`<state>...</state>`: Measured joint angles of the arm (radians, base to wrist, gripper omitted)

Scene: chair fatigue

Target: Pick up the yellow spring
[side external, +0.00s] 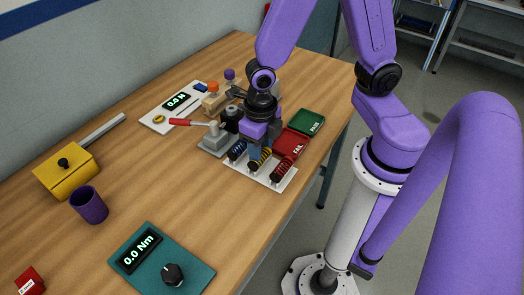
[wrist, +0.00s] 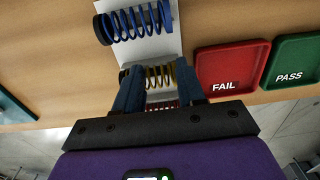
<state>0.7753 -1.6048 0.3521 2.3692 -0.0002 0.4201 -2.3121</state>
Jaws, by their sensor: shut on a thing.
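The yellow spring (wrist: 160,77) lies on a white board between a blue spring and a red spring. My gripper (wrist: 158,95) is over it with one finger at each side, shut on the spring. In the side external view the yellow spring (side external: 265,156) shows beneath my gripper (side external: 258,160), partly hidden by the fingers. I cannot tell whether the spring is clear of the board.
The blue spring (side external: 237,150) and red spring (side external: 283,169) sit close on either side on the white board (side external: 262,180). A red FAIL tray (side external: 294,143) and green PASS tray (side external: 310,122) lie behind.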

